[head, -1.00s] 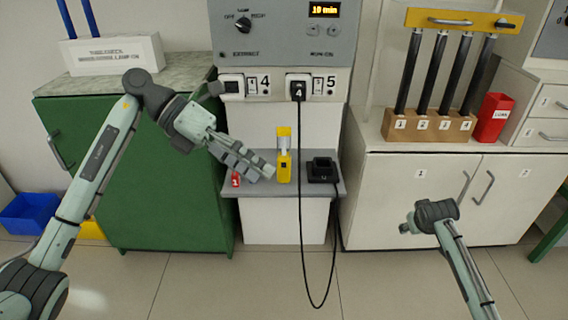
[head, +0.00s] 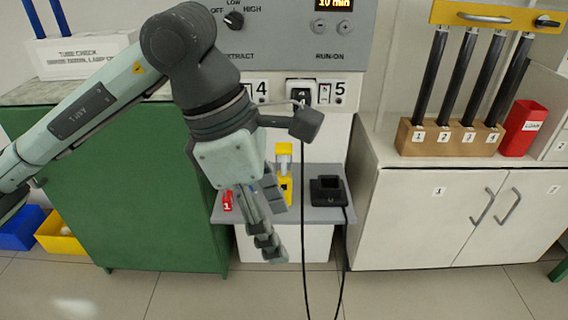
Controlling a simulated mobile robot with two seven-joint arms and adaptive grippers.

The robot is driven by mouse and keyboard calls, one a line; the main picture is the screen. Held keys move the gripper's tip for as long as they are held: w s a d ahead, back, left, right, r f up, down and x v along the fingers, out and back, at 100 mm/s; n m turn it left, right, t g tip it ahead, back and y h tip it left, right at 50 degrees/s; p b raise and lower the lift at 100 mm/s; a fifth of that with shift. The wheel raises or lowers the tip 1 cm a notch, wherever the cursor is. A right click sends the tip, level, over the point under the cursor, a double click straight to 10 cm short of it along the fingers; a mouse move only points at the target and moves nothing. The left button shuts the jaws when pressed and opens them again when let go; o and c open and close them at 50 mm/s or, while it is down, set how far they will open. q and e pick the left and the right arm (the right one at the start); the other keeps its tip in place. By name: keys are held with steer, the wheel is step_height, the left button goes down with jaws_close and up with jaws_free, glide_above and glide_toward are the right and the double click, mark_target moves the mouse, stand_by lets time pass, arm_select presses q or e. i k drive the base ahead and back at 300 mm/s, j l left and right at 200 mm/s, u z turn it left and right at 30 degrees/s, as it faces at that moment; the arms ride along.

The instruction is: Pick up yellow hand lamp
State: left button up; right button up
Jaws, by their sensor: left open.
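The yellow hand lamp (head: 284,150) stands upright on the small grey shelf (head: 320,215) in the head view. Its yellow top shows, but my left gripper's fingers cover part of its lower body. My left gripper (head: 277,228) points downward in front of the shelf, with its fingers apart and nothing seen between them. It is nearer to the camera than the lamp; whether a finger touches the lamp I cannot tell. My right gripper is out of view.
A black charging cradle (head: 327,191) sits right of the lamp, with a black cable (head: 304,250) hanging in front. A red tag marked 1 (head: 227,201) is at the shelf's left. A green cabinet (head: 110,190) and a white cabinet (head: 420,215) flank the shelf.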

mark_target(283, 150)
steer(key=i, duration=1.05)
